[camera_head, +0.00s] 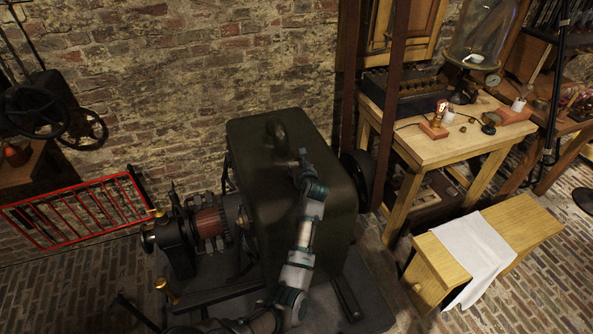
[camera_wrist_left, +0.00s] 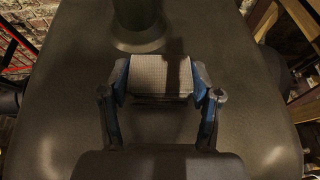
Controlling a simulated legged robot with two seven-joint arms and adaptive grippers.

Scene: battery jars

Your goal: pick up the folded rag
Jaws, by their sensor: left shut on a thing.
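The folded rag (camera_wrist_left: 160,68) is a small pale grey, flat-faced block in the left wrist view. My left gripper (camera_head: 303,163) is over the top of the large dark green machine housing (camera_head: 262,205). In the left wrist view, my left gripper (camera_wrist_left: 160,84) has its blue-grey fingers on either side of the rag and is shut on it. I cannot tell whether the rag still touches the housing top under it. In the head view the rag is too small to make out clearly. My right gripper is not in view.
A white cloth (camera_head: 474,250) drapes over a low wooden bench (camera_head: 525,225). A red railing (camera_head: 75,212) stands left.

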